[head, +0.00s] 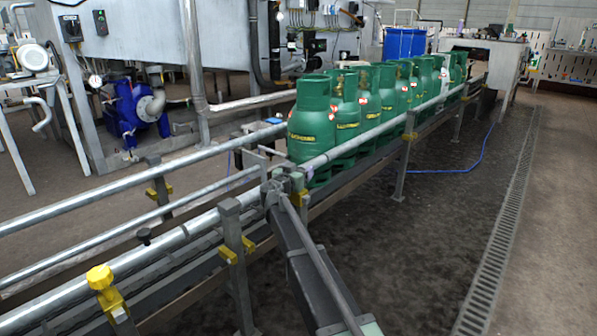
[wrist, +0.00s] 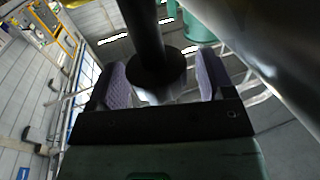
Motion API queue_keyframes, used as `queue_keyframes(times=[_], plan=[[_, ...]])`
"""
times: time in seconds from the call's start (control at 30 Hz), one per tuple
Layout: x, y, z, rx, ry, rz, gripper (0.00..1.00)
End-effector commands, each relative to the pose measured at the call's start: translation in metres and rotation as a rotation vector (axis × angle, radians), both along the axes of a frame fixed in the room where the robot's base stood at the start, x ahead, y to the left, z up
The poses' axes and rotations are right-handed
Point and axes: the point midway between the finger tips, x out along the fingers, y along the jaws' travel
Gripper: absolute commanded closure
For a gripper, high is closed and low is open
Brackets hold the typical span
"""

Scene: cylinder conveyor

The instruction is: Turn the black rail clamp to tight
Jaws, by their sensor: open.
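A black post with a round disc (wrist: 156,72) shows between the fingers, with a gap on each side. I cannot tell whether this is the same clamp.
Several green gas cylinders (head: 312,125) stand in a row on the conveyor. A yellow knob (head: 100,277) sits at the lower left, by the near rail (head: 150,258). A dark beam (head: 308,272) reaches from the conveyor to the bottom edge. Open floor (head: 440,215) lies to the right.

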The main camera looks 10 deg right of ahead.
Motion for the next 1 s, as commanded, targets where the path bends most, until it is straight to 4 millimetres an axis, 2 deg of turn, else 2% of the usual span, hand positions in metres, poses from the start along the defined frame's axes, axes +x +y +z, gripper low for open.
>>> queue_keyframes(times=[0.07, 0.3, 0.4, 0.73, 1.0], plan=[[-0.0002, 0.0001, 0.0, 0.0, 0.0, 0.0, 0.27], [-0.0004, 0.0002, 0.0, 0.0, 0.0, -0.001, 0.63], [-0.0004, 0.0002, 0.0, 0.0, 0.0, -0.001, 0.74], [-0.0016, -0.0006, 0.0, 0.0, 0.0, 0.046, 0.74], [-0.0024, -0.0012, -0.0001, 0.0, 0.0, 0.207, 0.74]])
